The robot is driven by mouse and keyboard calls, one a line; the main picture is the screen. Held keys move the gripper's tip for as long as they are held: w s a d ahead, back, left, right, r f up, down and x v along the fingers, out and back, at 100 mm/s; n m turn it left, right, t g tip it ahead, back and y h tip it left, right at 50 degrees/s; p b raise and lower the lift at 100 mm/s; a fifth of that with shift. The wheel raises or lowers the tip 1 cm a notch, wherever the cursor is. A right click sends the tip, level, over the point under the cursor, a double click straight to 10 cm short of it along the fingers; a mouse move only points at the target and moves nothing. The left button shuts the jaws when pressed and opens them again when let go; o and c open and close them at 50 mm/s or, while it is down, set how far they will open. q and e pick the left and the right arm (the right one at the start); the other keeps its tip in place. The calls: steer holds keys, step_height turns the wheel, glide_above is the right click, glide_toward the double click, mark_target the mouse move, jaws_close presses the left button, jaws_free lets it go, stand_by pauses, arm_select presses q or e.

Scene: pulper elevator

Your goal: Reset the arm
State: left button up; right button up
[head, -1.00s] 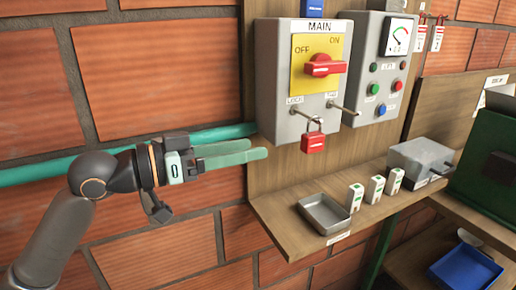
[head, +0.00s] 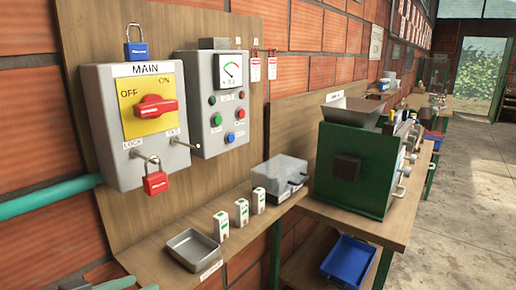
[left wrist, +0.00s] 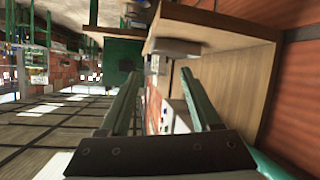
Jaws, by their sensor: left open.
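My left gripper (head: 108,284) shows only as green fingertips at the bottom left edge of the head view, below the main switch box. The rest of the left arm is out of that view. In the left wrist view the two green fingers (left wrist: 161,75) stand apart with nothing held between them. My right gripper is not in view.
The grey MAIN switch box (head: 112,165) has a red handle and a hanging red padlock (head: 155,183). A metal tray (head: 192,250) and small white blocks (head: 242,212) stand on the wooden shelf. A green machine (head: 345,165) is at the right; open floor lies beyond.

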arm_select(q)
steer(key=s+d+f+n+g+y, duration=0.1)
steer(key=s+f+g+y, duration=0.25)
steer(key=s+f, duration=0.75)
steer(key=s+d+f+n+g+y, duration=0.1)
steer(key=s+f+g+y, duration=0.25)
steer(key=s+f, duration=0.7)
steer(key=w+d+f+t+h+p, duration=0.1)
steer(key=w+d+f+t, duration=0.1)
steer(key=f, duration=0.3)
steer(key=w+d+f+t+h+p, duration=0.1)
steer(key=w+f+t, duration=0.1)
steer(key=w+f, duration=0.2)
step_height(320, 180, down, 2)
steer(key=shift+w+d+f+t+h, duration=0.2)
steer(key=shift+d+t+h, duration=0.15)
steer(key=shift+t+h, duration=0.05)
